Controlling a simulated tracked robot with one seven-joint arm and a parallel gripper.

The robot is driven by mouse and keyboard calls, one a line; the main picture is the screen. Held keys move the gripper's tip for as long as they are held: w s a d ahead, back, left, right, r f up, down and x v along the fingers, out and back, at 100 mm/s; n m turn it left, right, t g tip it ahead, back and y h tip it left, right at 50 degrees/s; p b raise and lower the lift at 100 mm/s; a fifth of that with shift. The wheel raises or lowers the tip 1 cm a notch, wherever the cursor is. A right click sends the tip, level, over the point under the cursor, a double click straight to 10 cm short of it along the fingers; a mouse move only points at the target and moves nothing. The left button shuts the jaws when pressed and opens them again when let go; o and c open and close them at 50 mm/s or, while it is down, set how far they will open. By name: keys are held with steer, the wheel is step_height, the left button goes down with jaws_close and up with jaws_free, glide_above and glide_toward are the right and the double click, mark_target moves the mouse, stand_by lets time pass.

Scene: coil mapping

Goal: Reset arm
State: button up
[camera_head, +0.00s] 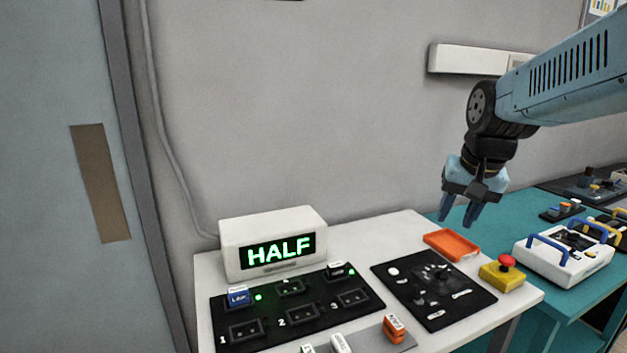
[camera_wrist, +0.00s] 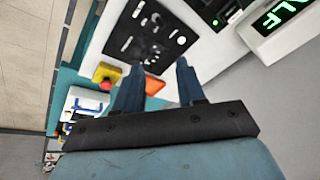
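My gripper (camera_head: 459,212) hangs from my blue arm over the back right of the white table (camera_head: 375,229), above and apart from the orange tray (camera_head: 452,245). Its two blue fingers are spread with a gap between them and hold nothing. The wrist view shows the same open fingers (camera_wrist: 160,88), with the orange tray (camera_wrist: 153,87) visible between them. A white display box (camera_head: 273,243) reads "HALF" in green. In front of it, a black slotted panel (camera_head: 296,303) holds a blue block (camera_head: 238,296) at the left and a dark block (camera_head: 337,271) at the back right.
A second black panel (camera_head: 433,289), a yellow box with a red button (camera_head: 502,273) and an orange block (camera_head: 393,329) are on the white table. The teal table (camera_head: 520,222) at the right holds a white device with blue handles (camera_head: 563,255). A grey wall stands behind.

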steer(key=s+a+n+t, duration=0.2)
steer(key=s+a+n, duration=0.1)
steer(key=s, duration=0.7)
steer(key=shift+s+a+r+n, duration=0.15)
steer(key=shift+s+n, duration=0.25)
